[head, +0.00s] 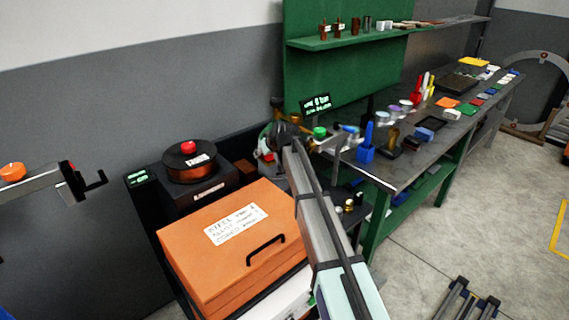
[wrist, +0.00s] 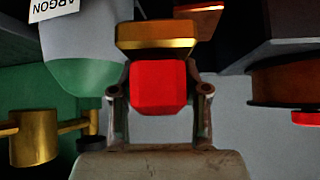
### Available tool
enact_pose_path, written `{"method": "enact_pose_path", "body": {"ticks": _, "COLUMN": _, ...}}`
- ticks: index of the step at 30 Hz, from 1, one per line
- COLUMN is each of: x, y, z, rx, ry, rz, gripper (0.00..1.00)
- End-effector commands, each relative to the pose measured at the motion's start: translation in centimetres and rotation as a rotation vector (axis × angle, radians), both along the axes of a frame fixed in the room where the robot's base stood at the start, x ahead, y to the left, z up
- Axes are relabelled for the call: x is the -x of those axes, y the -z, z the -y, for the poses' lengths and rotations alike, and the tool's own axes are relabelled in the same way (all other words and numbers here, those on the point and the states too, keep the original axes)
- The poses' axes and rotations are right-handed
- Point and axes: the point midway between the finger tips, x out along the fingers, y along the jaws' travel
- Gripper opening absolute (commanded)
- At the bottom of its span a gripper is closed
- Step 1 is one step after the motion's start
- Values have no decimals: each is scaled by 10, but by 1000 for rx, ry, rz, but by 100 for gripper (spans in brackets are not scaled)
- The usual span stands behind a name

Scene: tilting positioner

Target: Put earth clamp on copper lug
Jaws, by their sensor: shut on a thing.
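In the wrist view, my gripper (wrist: 159,98) is shut on a red block (wrist: 158,85), which I take to be the earth clamp's grip. A brass-coloured piece (wrist: 157,36) sits directly beyond it and looks like the clamp's jaw. An orange-copper piece (wrist: 198,9) shows behind the brass at the top edge, perhaps the copper lug; I cannot tell whether they touch. In the head view, my gripper (head: 277,142) is beyond the orange case, with a bit of red (head: 268,156) beside it. A brown-copper block (head: 244,167) lies to its left.
An argon bottle (wrist: 85,45) with a green shoulder is close at left in the wrist view. A brass fitting (wrist: 35,138) is below it. A copper wire spool (head: 190,165) and orange case (head: 235,240) stand near my arm. The crowded workbench (head: 400,175) is to the right.

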Motion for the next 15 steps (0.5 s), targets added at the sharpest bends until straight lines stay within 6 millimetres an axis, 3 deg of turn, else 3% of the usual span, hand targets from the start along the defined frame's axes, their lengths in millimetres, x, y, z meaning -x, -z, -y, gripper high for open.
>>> {"method": "enact_pose_path", "body": {"ticks": 1, "x": -16, "y": -9, "z": -16, "rx": -2, "ry": -25, "rz": 2, "gripper": 0}}
{"method": "enact_pose_path", "body": {"ticks": 6, "x": -39, "y": -19, "z": -55, "rx": -3, "ry": -100, "rz": 4, "gripper": 0}}
{"method": "enact_pose_path", "body": {"ticks": 10, "x": -48, "y": -24, "z": -74, "rx": -4, "ry": -136, "rz": 7, "gripper": 0}}
{"method": "enact_pose_path", "body": {"ticks": 15, "x": -51, "y": -25, "z": -84, "rx": -4, "ry": -156, "rz": 8, "gripper": 0}}
